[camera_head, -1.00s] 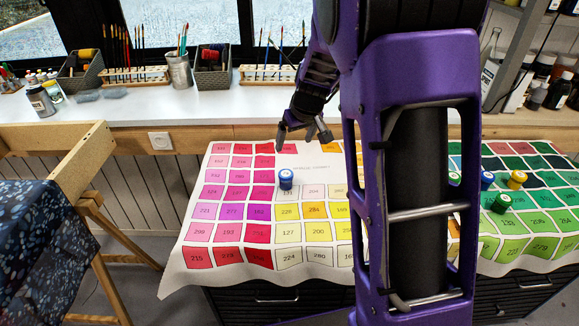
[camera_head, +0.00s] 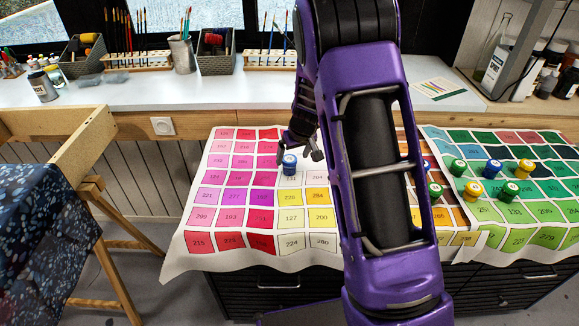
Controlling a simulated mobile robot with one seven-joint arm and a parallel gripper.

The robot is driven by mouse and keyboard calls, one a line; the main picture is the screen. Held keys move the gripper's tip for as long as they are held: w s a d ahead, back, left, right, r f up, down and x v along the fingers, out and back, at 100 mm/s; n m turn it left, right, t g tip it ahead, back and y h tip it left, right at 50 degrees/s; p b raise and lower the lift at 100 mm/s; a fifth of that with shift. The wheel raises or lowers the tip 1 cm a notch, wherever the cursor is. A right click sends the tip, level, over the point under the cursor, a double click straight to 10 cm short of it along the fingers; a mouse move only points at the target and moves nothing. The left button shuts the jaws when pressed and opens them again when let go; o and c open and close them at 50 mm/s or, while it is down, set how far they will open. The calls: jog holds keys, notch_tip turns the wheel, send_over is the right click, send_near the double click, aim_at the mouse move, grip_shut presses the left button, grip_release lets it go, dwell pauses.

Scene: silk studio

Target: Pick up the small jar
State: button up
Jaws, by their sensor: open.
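Several small jars with white-topped lids stand on the colour-chart cloth (camera_head: 215,262). A blue jar (camera_head: 289,164) stands upright and alone on the left chart, near the pink and pale squares. My gripper (camera_head: 300,158) is open, with its fingers pointing down close around or just behind this blue jar. I cannot tell whether a finger touches it. Other jars stand to the right: a green jar (camera_head: 457,167), a blue jar (camera_head: 492,168), a yellow jar (camera_head: 525,167), a yellow jar (camera_head: 473,190) and a green jar (camera_head: 508,191). My arm hides the middle of the cloth.
A white counter (camera_head: 130,95) runs behind, with brush racks, a metal brush cup (camera_head: 182,55) and dark baskets (camera_head: 215,52). A wooden frame (camera_head: 85,145) with dark speckled fabric stands at left. The cloth left of the blue jar is clear.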

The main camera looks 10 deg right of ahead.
aim_at(290, 159)
jog(key=x, duration=0.4)
jog(key=shift+a+f, duration=0.2)
jog(key=shift+a, duration=0.05)
grip_shut()
